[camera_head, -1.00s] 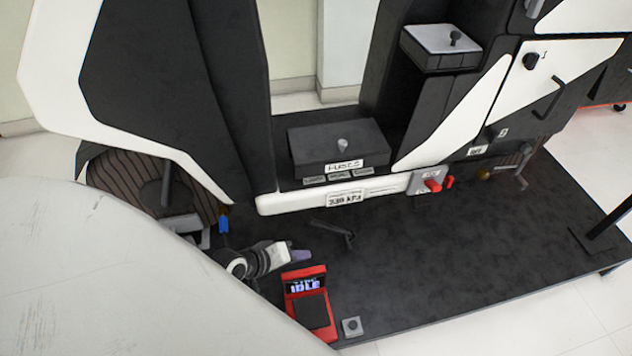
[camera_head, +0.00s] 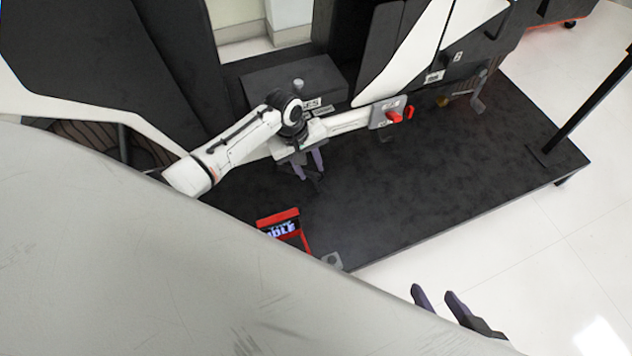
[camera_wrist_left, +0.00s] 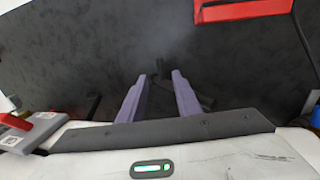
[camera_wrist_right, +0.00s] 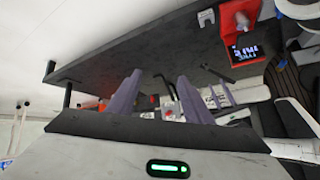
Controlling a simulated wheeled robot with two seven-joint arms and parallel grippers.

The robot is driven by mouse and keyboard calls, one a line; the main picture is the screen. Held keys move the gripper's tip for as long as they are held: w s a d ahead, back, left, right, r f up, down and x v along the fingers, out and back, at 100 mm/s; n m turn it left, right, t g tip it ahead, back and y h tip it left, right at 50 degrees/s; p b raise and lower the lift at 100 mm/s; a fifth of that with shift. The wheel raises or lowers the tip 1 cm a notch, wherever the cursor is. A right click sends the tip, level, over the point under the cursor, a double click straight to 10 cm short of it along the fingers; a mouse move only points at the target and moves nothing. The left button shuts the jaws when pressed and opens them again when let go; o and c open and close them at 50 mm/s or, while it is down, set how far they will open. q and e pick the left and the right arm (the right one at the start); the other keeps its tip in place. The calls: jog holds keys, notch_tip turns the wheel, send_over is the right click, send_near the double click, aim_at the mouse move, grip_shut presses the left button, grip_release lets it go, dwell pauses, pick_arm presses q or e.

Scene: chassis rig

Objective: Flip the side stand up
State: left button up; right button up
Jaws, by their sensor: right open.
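The side stand (camera_head: 317,184) is a small dark bar low over the black platform, hard to make out against it. My left gripper (camera_head: 311,174) points down right at it in the head view, its purple fingers apart. In the left wrist view the fingers (camera_wrist_left: 160,76) have a gap between them, and dark stand parts show beside and behind them. Whether they touch the stand, I cannot tell. My right gripper (camera_head: 433,295) is open and empty, low at the front right, off the platform's front edge. Its open fingers (camera_wrist_right: 160,75) also show in the right wrist view.
A red console (camera_head: 285,228) and a small grey block (camera_head: 332,261) sit near the platform's front edge. A grey plate with a red knob (camera_head: 390,114) is right of my left gripper. The black platform (camera_head: 440,180) is clear to the right. A dark post (camera_head: 590,105) stands far right.

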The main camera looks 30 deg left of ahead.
pick_arm(q)
jog(key=b, duration=0.3)
send_over(318, 186)
jog(key=s+a, duration=0.1)
jog(key=s+a+x, duration=0.1)
jog(key=x, duration=0.4)
jog(key=b+x, duration=0.2)
jog(key=x, duration=0.2)
jog(key=shift+d, duration=0.2)
jog(key=shift+w+f, duration=0.1)
jog(key=shift+f, duration=0.15)
pick_arm(e)
jog(key=shift+w+a+r+n+y, duration=0.15)
jog(key=shift+w+a+y, duration=0.15)
jog(key=shift+a, duration=0.3)
jog(key=shift+w+a+r+n+y, duration=0.1)
jog(key=shift+w+a+r+y, duration=0.15)
jog(key=shift+a, duration=0.3)
jog(key=shift+w+a+r+n+y, duration=0.15)
jog(key=shift+a+y, duration=0.2)
jog(key=shift+a, duration=0.25)
pick_arm(q)
grip_shut()
